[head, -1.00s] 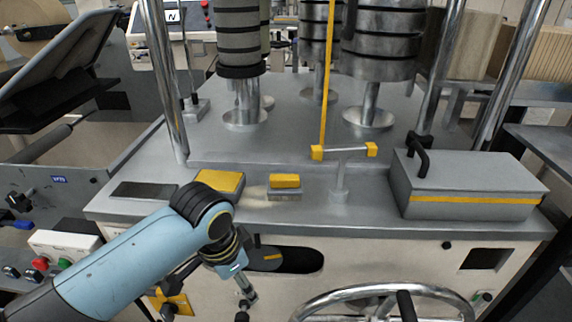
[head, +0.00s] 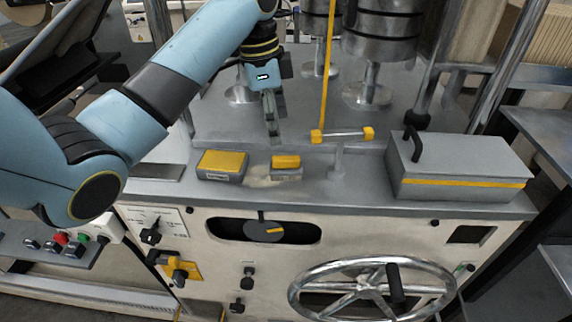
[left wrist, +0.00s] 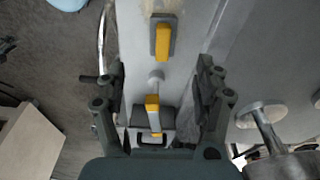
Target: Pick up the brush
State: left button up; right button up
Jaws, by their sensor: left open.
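The brush (head: 286,163) appears to be the small yellow-topped grey block with a pale patch beside it, lying near the front edge of the grey machine deck (head: 350,190). It also shows in the left wrist view (left wrist: 162,40), beyond the fingertips near the top. My left gripper (head: 272,132) hangs with its fingers down, above and slightly behind the brush in the head view. In the left wrist view its fingers (left wrist: 161,66) are spread wide with nothing held between them. It is apart from the brush. My right gripper is not in view.
A yellow-topped grey box (head: 222,162) sits left of the brush. A bar with yellow ends (head: 342,134) stands on a post to the right, beside a vertical yellow strip (head: 328,70). A grey lidded box (head: 460,165) is farther right. Metal cylinders (head: 390,45) stand behind.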

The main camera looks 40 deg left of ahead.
pick_arm(q)
send_over(286, 158)
jog(key=s, duration=0.1)
jog(key=f, duration=0.4)
jog(key=shift+s+a+f, duration=0.1)
jog(key=shift+a+f, duration=0.2)
jog(key=shift+a, duration=0.1)
jog(key=f, duration=0.1)
jog(key=f+p, duration=0.1)
jog(key=f, duration=0.1)
jog(key=w+f, duration=0.1)
jog(key=shift+w+d+f, duration=0.1)
jog(key=shift+d+f, duration=0.05)
jog(key=shift+d, duration=0.2)
jog(key=shift+f, duration=0.5)
jog(key=c, duration=1.3)
jog(key=shift+r, duration=0.15)
